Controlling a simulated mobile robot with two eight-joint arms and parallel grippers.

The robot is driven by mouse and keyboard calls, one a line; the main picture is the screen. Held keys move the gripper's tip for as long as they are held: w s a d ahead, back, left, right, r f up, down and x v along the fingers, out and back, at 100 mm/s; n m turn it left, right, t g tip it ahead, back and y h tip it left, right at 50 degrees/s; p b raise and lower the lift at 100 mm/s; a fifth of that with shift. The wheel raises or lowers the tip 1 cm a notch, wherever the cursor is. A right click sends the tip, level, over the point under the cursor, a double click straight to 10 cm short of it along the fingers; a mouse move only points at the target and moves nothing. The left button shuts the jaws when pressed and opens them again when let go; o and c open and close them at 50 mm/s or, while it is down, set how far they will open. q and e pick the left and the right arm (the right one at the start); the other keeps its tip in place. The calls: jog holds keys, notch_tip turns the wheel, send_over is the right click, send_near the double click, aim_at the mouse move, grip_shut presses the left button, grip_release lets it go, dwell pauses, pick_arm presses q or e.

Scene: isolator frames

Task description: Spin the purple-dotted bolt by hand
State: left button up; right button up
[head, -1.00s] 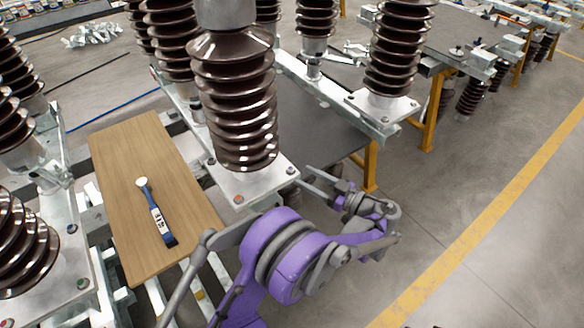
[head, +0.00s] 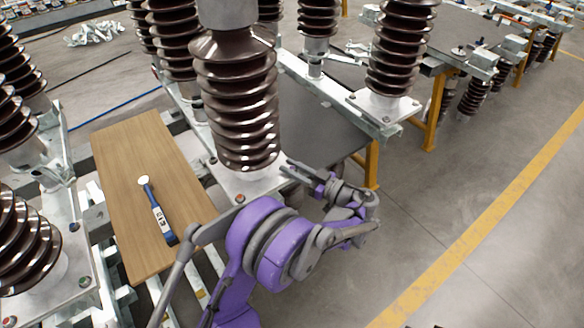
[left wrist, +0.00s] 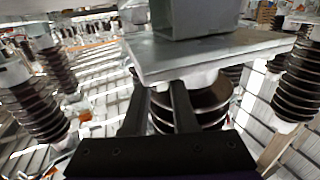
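The nearest dark brown insulator (head: 235,110) stands upright on a pale square base plate (head: 225,180) with corner bolts. One bolt with a reddish mark (head: 240,198) shows at the front corner. I cannot make out a purple dot on any bolt. My left gripper (head: 290,166) is at the right corner of this plate and covers the bolt there; I cannot tell whether it touches. In the left wrist view, its two dark fingers (left wrist: 158,98) are apart with nothing seen between them, just below a grey metal plate (left wrist: 205,57). My right gripper is not in view.
A wooden board (head: 133,150) at the left carries a blue-handled tool (head: 158,212) with a round white head. Other insulators (head: 400,45) stand close around. Orange table legs (head: 371,165) are to the right; the floor (head: 470,190) beyond is clear.

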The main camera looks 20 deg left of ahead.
pick_arm(q)
grip_shut()
jog(key=shift+m+t, duration=0.4)
jog(key=shift+t, duration=0.2)
jog(key=m+t+h, duration=0.1)
jog(key=m+t, duration=0.1)
jog(key=m+t+h+b, duration=0.1)
jog(key=t, duration=0.2)
jog(key=shift+s+f+m+h+b, duration=0.1)
jog(key=shift+m+h+b, duration=0.2)
jog(key=shift+m, duration=0.1)
jog(key=m+t+h, duration=0.2)
jog(key=t+h, duration=0.1)
jog(key=shift+a+m+t, duration=0.1)
jog(key=shift+m+t, duration=0.3)
jog(key=shift+m+t+h, duration=0.8)
jog(key=shift+m+h, duration=0.1)
jog(key=shift+h, duration=0.1)
jog(key=shift+m+t+h+p, duration=0.25)
jog(key=shift+m+t+h, duration=0.4)
jog(key=shift+h, duration=0.45)
jog(key=shift+m+t+h+p, duration=0.25)
jog(key=shift+m+t+h, duration=0.2)
jog(key=shift+m+h, duration=0.55)
jog(key=shift+h, duration=0.6)
